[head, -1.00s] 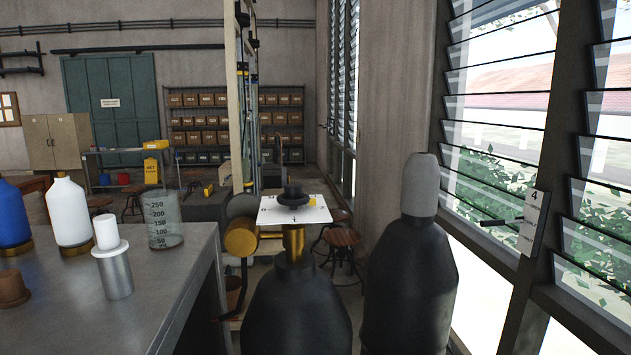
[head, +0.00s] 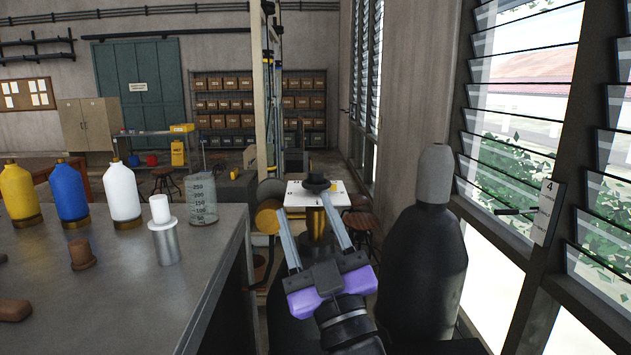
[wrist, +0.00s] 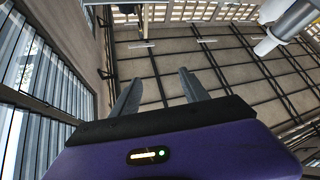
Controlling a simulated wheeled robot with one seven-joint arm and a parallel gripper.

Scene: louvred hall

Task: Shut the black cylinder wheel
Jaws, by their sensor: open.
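In the wrist view my gripper (wrist: 157,82) points up at the ceiling and the wheel is not seen.
A second dark cylinder with a grey cap (head: 425,250) stands to the right, beside the louvred windows (head: 520,150). A grey bench (head: 130,285) on the left holds several bottles, a beaker (head: 202,196) and a metal cylinder with a white top (head: 164,240).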

